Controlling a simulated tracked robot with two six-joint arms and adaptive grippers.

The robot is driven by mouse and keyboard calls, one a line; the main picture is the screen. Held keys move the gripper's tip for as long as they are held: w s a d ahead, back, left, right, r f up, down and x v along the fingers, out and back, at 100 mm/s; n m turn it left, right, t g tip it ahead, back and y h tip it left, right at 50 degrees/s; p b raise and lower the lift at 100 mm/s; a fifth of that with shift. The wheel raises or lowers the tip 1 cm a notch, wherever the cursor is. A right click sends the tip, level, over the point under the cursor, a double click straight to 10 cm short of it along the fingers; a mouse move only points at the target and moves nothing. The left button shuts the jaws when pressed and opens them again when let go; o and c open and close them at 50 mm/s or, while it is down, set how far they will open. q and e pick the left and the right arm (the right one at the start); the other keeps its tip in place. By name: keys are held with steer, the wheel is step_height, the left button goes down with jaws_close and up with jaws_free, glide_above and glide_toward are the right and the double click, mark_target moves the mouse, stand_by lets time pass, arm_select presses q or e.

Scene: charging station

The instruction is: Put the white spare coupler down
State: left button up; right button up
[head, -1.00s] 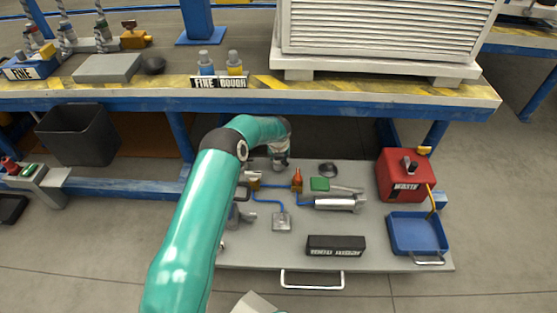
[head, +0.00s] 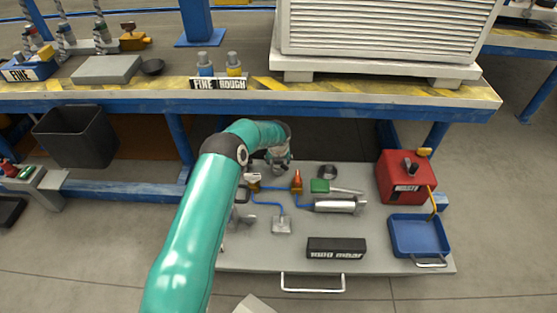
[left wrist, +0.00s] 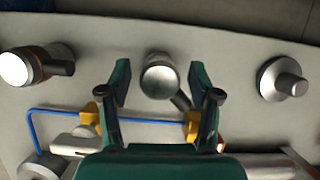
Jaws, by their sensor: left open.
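A pale metallic round-topped part (left wrist: 158,78) stands upright on the grey board between my left fingers in the left wrist view. I take it to be the spare coupler, though it looks silver-grey more than white. My left gripper (left wrist: 159,72) is open, with one finger on each side of the part and a visible gap to each. In the head view my left gripper (head: 279,160) is at the back edge of the board, and the arm partly hides the part there. My right gripper is not in view.
The grey board (head: 385,262) also carries a blue hose (head: 268,203), a silver cylinder (head: 335,207), a black labelled block (head: 336,247), a red waste box (head: 405,178) and a blue tray (head: 418,236). A flanged metal part (left wrist: 283,80) stands right of my fingers. The bench edge overhangs behind.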

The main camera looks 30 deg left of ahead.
arm_select(q)
steer(key=p+v, duration=0.4)
steer(key=v, duration=0.8)
